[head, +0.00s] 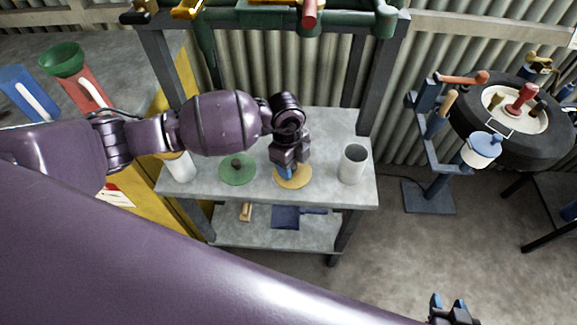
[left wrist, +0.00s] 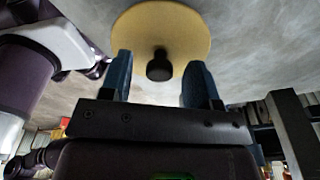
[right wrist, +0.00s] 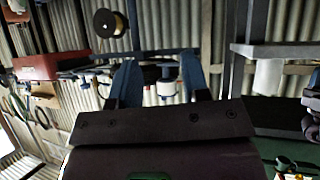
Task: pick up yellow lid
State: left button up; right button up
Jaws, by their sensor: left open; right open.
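The yellow lid (head: 293,177) is a flat round disc lying on the grey workbench top. In the left wrist view the yellow lid (left wrist: 180,30) shows its dark knob, which stands between and just beyond my finger tips. My left gripper (head: 286,170) is open and empty, pointing down over the lid; in the left wrist view its blue fingers (left wrist: 162,75) are spread on either side of the knob. In the head view the gripper hides the knob. My right gripper (head: 452,308) is open and empty at the lower right, far from the bench; its fingers (right wrist: 160,80) also show in the right wrist view.
A green lid (head: 237,169) with a dark knob lies left of the yellow one. A white cylinder (head: 353,164) stands at right, another (head: 180,167) at left. The bench's lower shelf (head: 260,233) holds a blue dustpan-like item (head: 290,216). A tyre (head: 520,120) is further right.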

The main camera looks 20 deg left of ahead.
pick_arm(q)
jog(key=shift+f, duration=0.4)
jog(key=c, duration=1)
jog(key=shift+r, duration=0.15)
